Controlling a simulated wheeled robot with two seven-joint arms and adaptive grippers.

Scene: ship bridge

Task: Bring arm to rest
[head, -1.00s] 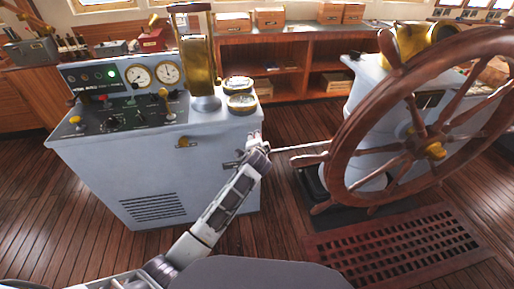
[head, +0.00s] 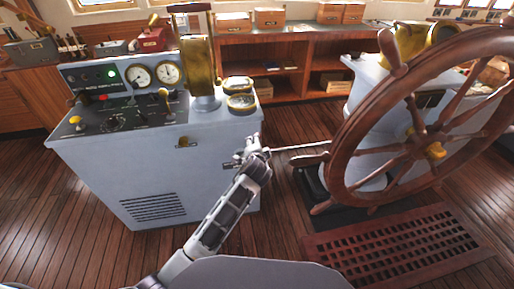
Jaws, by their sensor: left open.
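My left arm comes in from the bottom of the head view, and its white and grey forearm slants up and to the right. My left gripper (head: 252,146) is at its upper end, in front of the right side of the grey control console (head: 165,165). It is small in the picture, open, and nothing shows between its fingers. I cannot tell whether it touches the console. My right gripper is not in view.
The console carries gauges, levers and a brass telegraph (head: 198,62). A wooden ship's wheel (head: 345,150) stands to the right, with a floor grating (head: 395,248) below it. Wooden shelves (head: 290,52) line the back. Plank floor (head: 60,225) is clear at left.

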